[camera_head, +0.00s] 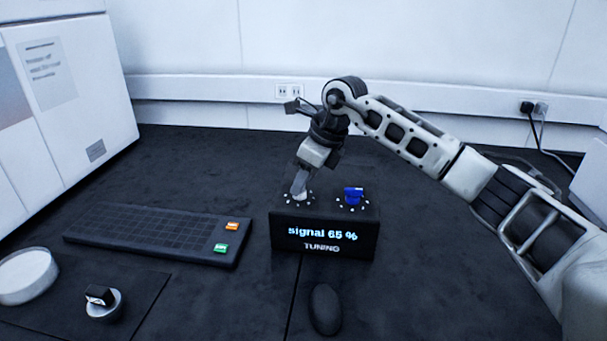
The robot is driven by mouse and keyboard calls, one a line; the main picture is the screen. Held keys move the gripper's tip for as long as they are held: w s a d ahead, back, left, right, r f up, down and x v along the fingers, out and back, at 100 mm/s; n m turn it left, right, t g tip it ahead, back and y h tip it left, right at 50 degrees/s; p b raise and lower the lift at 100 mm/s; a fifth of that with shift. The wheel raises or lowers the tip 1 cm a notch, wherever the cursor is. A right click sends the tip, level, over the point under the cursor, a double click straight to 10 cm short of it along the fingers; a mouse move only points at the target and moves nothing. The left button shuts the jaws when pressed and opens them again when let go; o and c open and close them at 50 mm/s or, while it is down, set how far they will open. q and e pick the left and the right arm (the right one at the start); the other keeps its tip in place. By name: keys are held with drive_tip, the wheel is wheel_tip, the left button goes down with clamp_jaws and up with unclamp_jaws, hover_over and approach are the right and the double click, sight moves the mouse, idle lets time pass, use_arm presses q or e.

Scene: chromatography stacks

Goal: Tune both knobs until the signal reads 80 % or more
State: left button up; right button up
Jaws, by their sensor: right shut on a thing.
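The black tuning box (286,238) stands on the dark bench, and its display (322,234) reads "signal 65 %" above the word "TUNING". Two knobs sit on its top, each ringed by white dots. The blue knob (353,194) is at the right and free. My right gripper (300,192) points down at the left knob and is shut on it. The gripper's fingers hide most of that knob, and its colour cannot be told. My left gripper is not in view.
A dark keyboard (150,232) with orange and green keys lies left of the box. A black mouse (325,308) lies in front. A white cabinet (75,90) stands at the left. A white round dish (27,276) and a small silver-and-black item (104,304) are at the front left.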

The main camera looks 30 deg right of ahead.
drive_tip(key=shift+w+d+r+n+g+y+p, duration=0.1)
drive_tip(key=shift+n+g+y+p, duration=0.1)
drive_tip(key=shift+n, duration=0.4)
drive_tip(key=shift+w+n+g+y+p, duration=0.1)
drive_tip(key=shift+n+y+p, duration=0.1)
drive_tip(key=shift+n, duration=0.4)
drive_tip(key=o, duration=1)
drive_tip(key=shift+s, duration=0.1)
drive_tip(key=v, duration=1.6)
